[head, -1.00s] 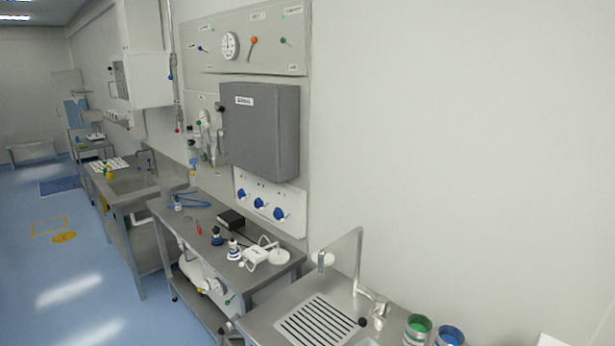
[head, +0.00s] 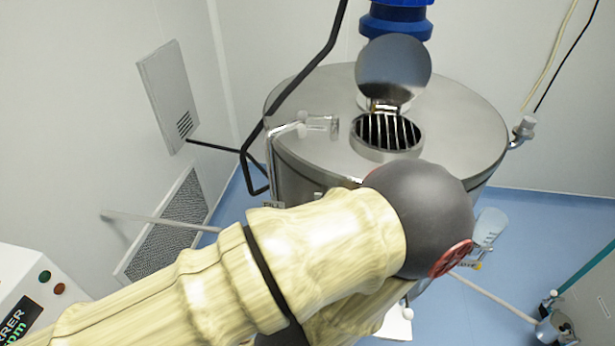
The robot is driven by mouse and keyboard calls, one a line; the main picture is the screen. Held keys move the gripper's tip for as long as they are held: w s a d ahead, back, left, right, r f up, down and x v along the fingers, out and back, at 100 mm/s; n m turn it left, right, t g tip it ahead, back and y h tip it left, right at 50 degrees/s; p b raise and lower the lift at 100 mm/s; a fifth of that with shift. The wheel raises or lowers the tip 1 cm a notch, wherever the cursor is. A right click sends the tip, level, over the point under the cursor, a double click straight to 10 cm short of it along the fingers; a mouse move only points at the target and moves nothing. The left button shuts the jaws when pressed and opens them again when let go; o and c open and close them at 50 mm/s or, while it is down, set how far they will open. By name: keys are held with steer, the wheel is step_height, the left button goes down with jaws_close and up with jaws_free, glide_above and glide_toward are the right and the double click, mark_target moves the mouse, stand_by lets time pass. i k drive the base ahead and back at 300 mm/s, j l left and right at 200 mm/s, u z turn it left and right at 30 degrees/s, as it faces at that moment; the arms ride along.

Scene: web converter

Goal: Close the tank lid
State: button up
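A large steel tank (head: 310,95) stands in the upper middle of the head view. Its round lid (head: 394,72) is mirror-like and stands raised on a hinge at the back of a round opening. The opening's rim (head: 388,152) is bare, and a grate of bars (head: 390,131) shows inside it. My arm crosses the lower part of the view, with its dark rounded joint in front of the tank's near side. My gripper is not in view.
A blue motor housing (head: 395,20) sits above the tank behind the lid. A bent pipe with a clear fitting (head: 320,124) stands left of the opening. Black tubing (head: 300,75) runs along the tank's left. A white control box (head: 30,290) is at lower left. Blue floor (head: 560,230) shows at right.

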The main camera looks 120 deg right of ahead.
mark_target(392, 69)
steer(key=z, duration=4.75)
steer(key=i, duration=0.1)
